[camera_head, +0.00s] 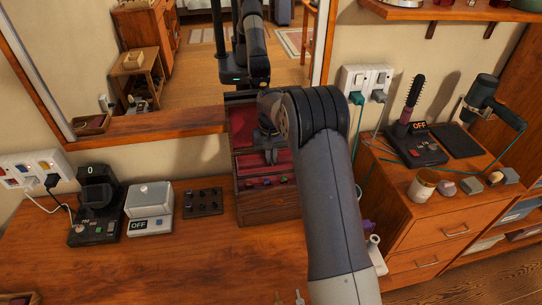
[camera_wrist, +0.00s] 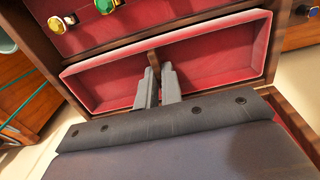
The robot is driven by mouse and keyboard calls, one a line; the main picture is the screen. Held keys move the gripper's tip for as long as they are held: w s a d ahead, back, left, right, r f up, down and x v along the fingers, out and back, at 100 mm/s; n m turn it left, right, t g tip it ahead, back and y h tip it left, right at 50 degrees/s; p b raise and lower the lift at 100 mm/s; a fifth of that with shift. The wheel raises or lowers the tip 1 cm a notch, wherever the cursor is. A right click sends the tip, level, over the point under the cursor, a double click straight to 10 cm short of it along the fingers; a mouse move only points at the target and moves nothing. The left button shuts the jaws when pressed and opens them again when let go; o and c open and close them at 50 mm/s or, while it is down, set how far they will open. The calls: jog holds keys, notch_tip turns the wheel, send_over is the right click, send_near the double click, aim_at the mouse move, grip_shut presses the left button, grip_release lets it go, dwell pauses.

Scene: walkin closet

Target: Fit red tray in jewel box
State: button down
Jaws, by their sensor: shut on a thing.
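The jewel box (camera_head: 268,207) is a wooden chest on the dresser below the mirror. Its raised lid has red lining (camera_head: 241,122). The red tray (camera_wrist: 88,84) has a pale rim, red compartments and a middle divider. My gripper (camera_wrist: 158,84) is shut on that divider; in the head view my gripper (camera_head: 270,156) is over the box. The tray lies at the box's opening, its rim close to the wooden walls. I cannot tell whether it is fully seated. My wrist and fingers hide part of the tray.
Several rings (camera_head: 265,181) sit in a red-lined strip beside the tray. A dark ring board (camera_head: 203,201), a white scale (camera_head: 149,200) and a black device (camera_head: 97,205) stand left of the box. A wooden cabinet (camera_head: 440,225) is on the right.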

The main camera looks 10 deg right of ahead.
jog(key=shift+f+b, duration=0.3)
jog(key=shift+f, duration=0.25)
jog(key=c, duration=1.5)
grip_release()
notch_tip(320, 180, up, 11)
jog(key=b, duration=0.1)
jog(key=shift+b, duration=0.3)
jog(key=shift+f, duration=0.2)
notch_tip(320, 180, down, 11)
jog(key=shift+r+p, duration=0.2)
jog(key=shift+p, duration=0.65)
jog(key=shift+r, duration=0.3)
